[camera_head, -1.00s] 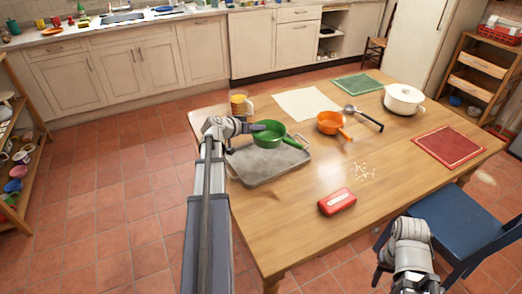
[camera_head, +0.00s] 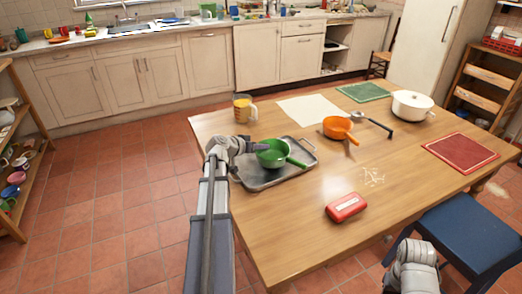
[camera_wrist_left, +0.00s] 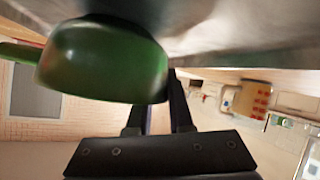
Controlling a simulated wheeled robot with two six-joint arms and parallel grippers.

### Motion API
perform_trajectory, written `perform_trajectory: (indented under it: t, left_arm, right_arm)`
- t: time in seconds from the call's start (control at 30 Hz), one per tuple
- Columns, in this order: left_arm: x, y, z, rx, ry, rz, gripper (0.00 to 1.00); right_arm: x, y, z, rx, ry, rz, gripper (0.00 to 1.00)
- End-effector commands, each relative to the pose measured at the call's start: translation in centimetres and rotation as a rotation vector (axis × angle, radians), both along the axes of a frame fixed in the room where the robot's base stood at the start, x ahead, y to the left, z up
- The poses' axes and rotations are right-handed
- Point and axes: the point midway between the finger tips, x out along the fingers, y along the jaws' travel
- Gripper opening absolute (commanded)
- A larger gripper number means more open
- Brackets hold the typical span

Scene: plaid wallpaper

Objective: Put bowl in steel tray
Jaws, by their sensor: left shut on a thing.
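The green bowl (camera_head: 271,154), which has a straight handle, is over the steel tray (camera_head: 262,183) on the wooden table. My left gripper (camera_head: 252,147) is shut on the bowl's left side in the head view. In the left wrist view the bowl (camera_wrist_left: 105,60) is beside my finger tips (camera_wrist_left: 160,92), close against the tray (camera_wrist_left: 225,30). I cannot tell whether its base touches the tray. The bowl hides part of the tray. My right arm shows at the lower right, but its gripper does not.
An orange pan (camera_head: 338,127), a ladle (camera_head: 375,124), a white pot (camera_head: 412,104) and a red box (camera_head: 346,207) are to the right. A blue chair (camera_head: 470,235) stands at the right.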

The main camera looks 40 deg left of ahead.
Motion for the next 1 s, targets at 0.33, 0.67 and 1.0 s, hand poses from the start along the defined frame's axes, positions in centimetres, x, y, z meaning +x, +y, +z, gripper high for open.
perform_trajectory:
  t: [0.33, 0.67, 1.0]
  left_arm:
    - [0.0, 0.0, -0.2, 0.000, 0.000, 0.000, 0.29]
    - [0.0, 0.0, -0.2, 0.000, 0.000, 0.000, 0.49]
    - [-2.3, 0.1, 1.7, 0.000, 0.000, 0.002, 0.49]
  right_arm:
    - [0.0, 0.0, -0.2, 0.000, 0.000, 0.000, 0.50]
    - [0.0, 0.0, -0.2, 0.000, 0.000, 0.000, 0.50]
    - [0.0, 0.0, 1.7, 0.000, 0.000, 0.000, 0.50]
